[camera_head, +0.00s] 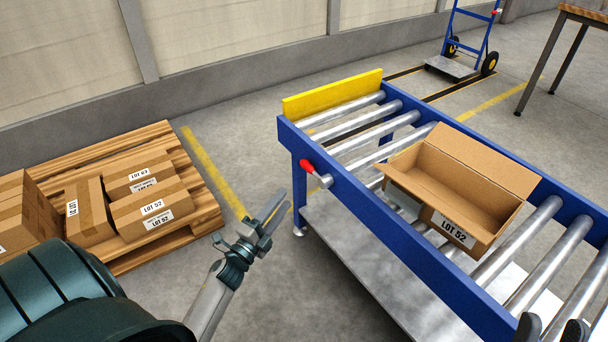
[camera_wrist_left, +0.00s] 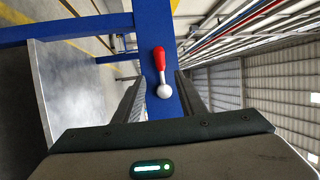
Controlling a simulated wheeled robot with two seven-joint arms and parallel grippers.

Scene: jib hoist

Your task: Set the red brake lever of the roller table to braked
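The red brake lever (camera_head: 307,166) sits on the outer side of the roller table's blue frame (camera_head: 360,205), near its far-left end. Its red grip points up and left from a silver pivot. In the left wrist view the lever (camera_wrist_left: 159,58) shows ahead, between the fingers, with its silver ball nearest me. My left gripper (camera_head: 279,208) is open and empty, to the left of and below the lever, apart from it. My right gripper (camera_head: 553,331) shows only as two dark, separated fingertips at the bottom right edge; nothing is visible between them.
An open carton (camera_head: 455,190) marked LOT 52 stands on the rollers. A yellow end plate (camera_head: 333,94) closes the table's far end. A wooden pallet (camera_head: 190,205) with several cartons lies at left. A blue hand truck (camera_head: 466,45) stands behind. Floor between pallet and table is clear.

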